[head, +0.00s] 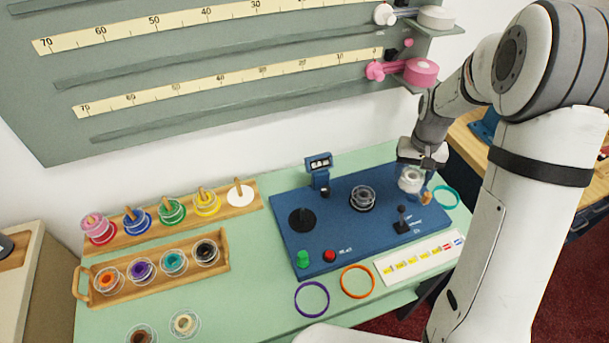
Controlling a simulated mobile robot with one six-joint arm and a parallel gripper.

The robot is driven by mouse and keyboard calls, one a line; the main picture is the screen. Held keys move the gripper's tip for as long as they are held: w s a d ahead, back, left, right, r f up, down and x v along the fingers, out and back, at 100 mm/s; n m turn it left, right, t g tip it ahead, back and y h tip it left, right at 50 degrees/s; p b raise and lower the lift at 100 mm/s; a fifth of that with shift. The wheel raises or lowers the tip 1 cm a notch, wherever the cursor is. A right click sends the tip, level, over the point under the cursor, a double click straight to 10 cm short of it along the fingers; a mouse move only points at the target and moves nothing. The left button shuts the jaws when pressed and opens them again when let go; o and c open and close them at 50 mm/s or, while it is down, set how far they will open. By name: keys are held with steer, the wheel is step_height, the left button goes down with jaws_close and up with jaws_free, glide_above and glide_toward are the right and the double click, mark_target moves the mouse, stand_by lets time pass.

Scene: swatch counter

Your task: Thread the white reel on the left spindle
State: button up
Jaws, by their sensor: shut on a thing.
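The white reel (411,181) has clear flanges and hangs at my gripper (415,166), above the right end of the blue machine (335,243). My gripper is shut on it; the fingertips are partly hidden and small. The left spindle (302,219) is a black disc with a short post on the machine's left side, and it carries no reel. A second spindle at the machine's middle holds a clear-flanged reel (362,197) with a dark centre. My gripper is to the right of both spindles.
A wooden peg rack (150,229) with coloured reels and a wooden tray (157,293) of reels stand at left. A blue counter post (319,172) rises behind the spindles. A black lever (402,221), green button (303,258) and red button (329,255) sit on the machine.

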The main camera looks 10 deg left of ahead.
steer(key=shift+d, duration=0.1)
steer(key=shift+a, duration=0.25)
steer(key=s+a+r+n+p, duration=0.15)
steer(key=s+a, duration=0.25)
steer(key=a, duration=0.5)
steer(key=s+a+n+p, duration=0.1)
steer(key=s+a+n, duration=0.15)
steer(key=a, duration=0.55)
steer(key=s+a+r+n+p, duration=0.1)
steer(key=s+a, duration=0.3)
steer(key=a, duration=0.5)
steer(key=shift+f+b, duration=1.9)
steer(key=shift+f, duration=1.25)
steer(key=shift+d+f+b, duration=0.1)
steer(key=shift+f+b, duration=0.1)
steer(key=shift+b, duration=0.1)
steer(key=shift+f+b, duration=0.85)
steer(key=shift+f, duration=0.25)
steer(key=o, duration=1)
